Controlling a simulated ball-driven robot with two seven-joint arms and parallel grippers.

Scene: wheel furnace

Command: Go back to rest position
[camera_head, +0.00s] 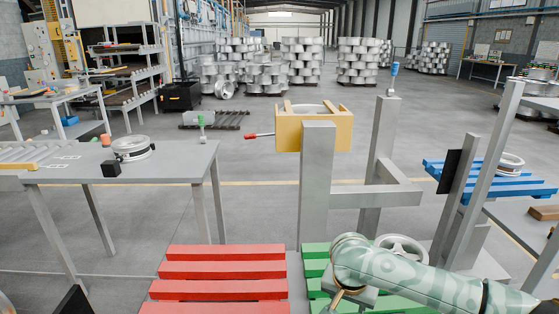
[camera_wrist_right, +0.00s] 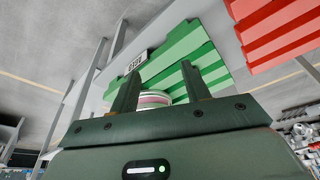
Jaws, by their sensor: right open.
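My right arm, in a pale camouflage pattern, comes in from the lower right of the head view. Its gripper (camera_head: 348,296) points down over the green slatted pallet (camera_head: 316,262). In the right wrist view the two fingers of my right gripper (camera_wrist_right: 160,90) stand apart. A wheel with a pale and pinkish rim (camera_wrist_right: 154,99) shows between and beyond them; I cannot tell whether they touch it. In the head view a silver wheel (camera_head: 402,247) lies on the green pallet, partly hidden behind my right arm. My left gripper is not in view.
A red slatted pallet (camera_head: 222,270) lies left of the green one. A grey table (camera_head: 185,165) with a wheel (camera_head: 132,148) is at left, a blue slatted rack (camera_head: 485,180) at right. Floor between is open.

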